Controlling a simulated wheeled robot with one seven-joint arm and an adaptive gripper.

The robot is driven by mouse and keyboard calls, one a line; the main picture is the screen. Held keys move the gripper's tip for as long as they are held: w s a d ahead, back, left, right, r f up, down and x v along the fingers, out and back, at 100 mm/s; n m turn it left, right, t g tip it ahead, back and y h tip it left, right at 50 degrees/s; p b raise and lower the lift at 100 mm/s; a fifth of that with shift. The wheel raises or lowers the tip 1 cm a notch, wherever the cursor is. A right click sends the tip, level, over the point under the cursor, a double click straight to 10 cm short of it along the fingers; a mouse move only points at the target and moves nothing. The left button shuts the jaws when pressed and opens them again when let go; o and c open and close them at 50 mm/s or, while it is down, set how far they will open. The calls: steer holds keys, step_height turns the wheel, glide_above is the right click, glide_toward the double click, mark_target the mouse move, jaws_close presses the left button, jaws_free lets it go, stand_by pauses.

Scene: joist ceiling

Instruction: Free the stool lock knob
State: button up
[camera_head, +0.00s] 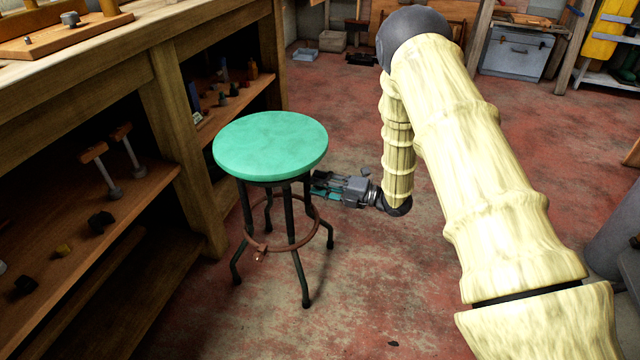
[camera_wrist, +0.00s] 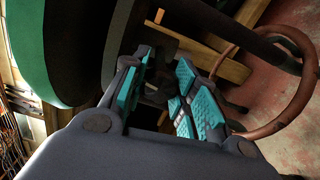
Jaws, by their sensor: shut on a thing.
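A stool with a round green seat (camera_head: 270,145) stands upright on dark legs beside the workbench. My gripper (camera_head: 320,184) reaches in from the right, just below the seat. In the wrist view, my gripper's teal-padded fingers (camera_wrist: 163,80) are shut on a small dark knob (camera_wrist: 160,72) under the seat. The knob is shaded and partly covered by the fingers. The green seat edge (camera_wrist: 70,45) fills the left of that view. The knob is hidden in the head view.
A rusty foot ring (camera_head: 266,247) joins the stool legs and curves at the right of the wrist view (camera_wrist: 290,112). A wooden workbench (camera_head: 165,110) with loaded shelves stands close on the left.

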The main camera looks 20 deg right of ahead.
steer(key=shift+d, duration=0.15)
steer(key=o, duration=1)
steer(key=v, duration=1.1)
steer(key=shift+s+d, duration=0.25)
steer(key=shift+d, duration=0.05)
steer(key=shift+f, duration=0.15)
